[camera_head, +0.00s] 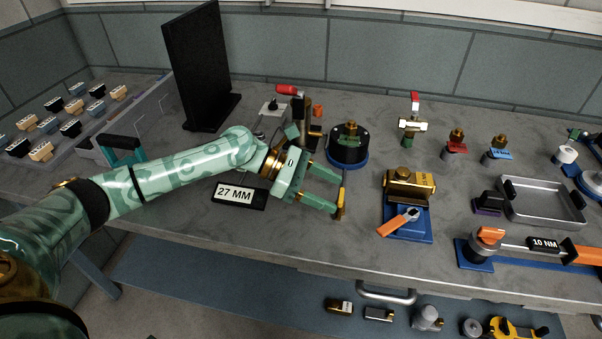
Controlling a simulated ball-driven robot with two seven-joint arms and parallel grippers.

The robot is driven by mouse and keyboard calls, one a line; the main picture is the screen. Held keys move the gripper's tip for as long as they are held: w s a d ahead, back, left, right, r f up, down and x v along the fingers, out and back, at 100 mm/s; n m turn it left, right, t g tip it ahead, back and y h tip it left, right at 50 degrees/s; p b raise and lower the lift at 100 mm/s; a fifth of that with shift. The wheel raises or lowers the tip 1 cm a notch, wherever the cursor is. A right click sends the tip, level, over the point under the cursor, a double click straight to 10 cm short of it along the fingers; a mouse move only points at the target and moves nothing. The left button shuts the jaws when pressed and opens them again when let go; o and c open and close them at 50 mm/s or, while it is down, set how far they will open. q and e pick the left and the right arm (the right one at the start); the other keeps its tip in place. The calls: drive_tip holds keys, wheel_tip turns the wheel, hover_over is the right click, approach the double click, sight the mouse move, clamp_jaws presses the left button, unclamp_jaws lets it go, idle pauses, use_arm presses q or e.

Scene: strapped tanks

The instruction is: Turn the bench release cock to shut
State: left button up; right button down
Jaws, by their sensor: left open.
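Two red-handled cocks stand on the bench, and I cannot tell for sure which is the bench release cock. One has a red lever (287,90) lying level and pointing left on a dark and brass post, just behind my left gripper. The other is a pale valve (412,125) with its red lever upright, farther right at the back. My left gripper (334,190) is open and empty, its two green fingers pointing right. It is apart from both cocks. My right gripper is out of view.
A black round pot (348,146) on a blue base stands just beyond the fingers. A thin yellow-ended tool (341,204) is at the fingertips. A "27 MM" sign (239,194) lies below my arm. A brass block on a blue plate (409,231) stands right. A dark panel (197,68) rises behind.

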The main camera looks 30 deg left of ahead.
use_arm(q)
drive_tip(key=p+v, duration=0.2)
drive_tip(key=v, duration=1.3)
drive_tip(key=shift+s+a+r, duration=0.1)
drive_tip(key=shift+s+a, duration=0.05)
drive_tip(key=shift+a, duration=0.05)
drive_tip(key=shift+d, duration=0.1)
